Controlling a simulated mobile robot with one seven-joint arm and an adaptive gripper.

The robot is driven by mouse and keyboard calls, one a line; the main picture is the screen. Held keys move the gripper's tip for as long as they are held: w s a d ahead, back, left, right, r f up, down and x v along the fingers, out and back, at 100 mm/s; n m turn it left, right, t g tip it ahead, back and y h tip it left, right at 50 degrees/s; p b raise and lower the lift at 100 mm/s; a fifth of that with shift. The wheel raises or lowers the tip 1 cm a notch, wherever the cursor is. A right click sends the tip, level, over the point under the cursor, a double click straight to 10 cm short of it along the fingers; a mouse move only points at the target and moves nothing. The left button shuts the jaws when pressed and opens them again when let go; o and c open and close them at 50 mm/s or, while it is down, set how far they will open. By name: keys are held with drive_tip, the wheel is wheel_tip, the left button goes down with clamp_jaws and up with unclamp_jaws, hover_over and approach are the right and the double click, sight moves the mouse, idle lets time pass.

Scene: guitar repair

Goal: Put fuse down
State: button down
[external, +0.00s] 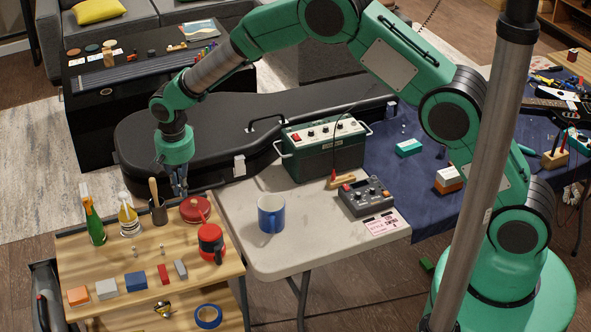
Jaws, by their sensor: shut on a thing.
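My gripper (179,190) points down above the back right part of the wooden workbench (110,262), between a dark cup holding a wooden-handled tool (158,212) and a round red container (194,210). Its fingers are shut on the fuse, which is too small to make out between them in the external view. I cannot tell the exact height of the fingertips above the bench. Small silvery pieces lie near the middle of the bench, one on the left (134,252) and one on the right (162,251); I cannot tell what they are.
A green spray bottle (95,226), a yellow-and-white bottle (129,219) and a red-and-black mug (211,241) stand on the bench. A black guitar case (215,135) is behind. Bare wood shows mid-bench.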

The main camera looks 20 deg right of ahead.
hover_over(186, 238)
wheel_tip(186, 238, down, 5)
drive_tip(key=shift+s, duration=0.15)
drive_tip(key=shift+d+f, duration=0.1)
idle(0.3)
drive_tip(key=shift+f+b, duration=0.3)
drive_tip(key=shift+f, duration=2.7)
drive_tip(key=shift+f, duration=0.1)
drive_tip(key=shift+f, duration=1.75)
drive_tip(key=shift+f+b, duration=0.2)
drive_tip(key=shift+b, duration=0.1)
drive_tip(key=c, duration=1.9)
unclamp_jaws()
drive_tip(key=shift+o, duration=0.2)
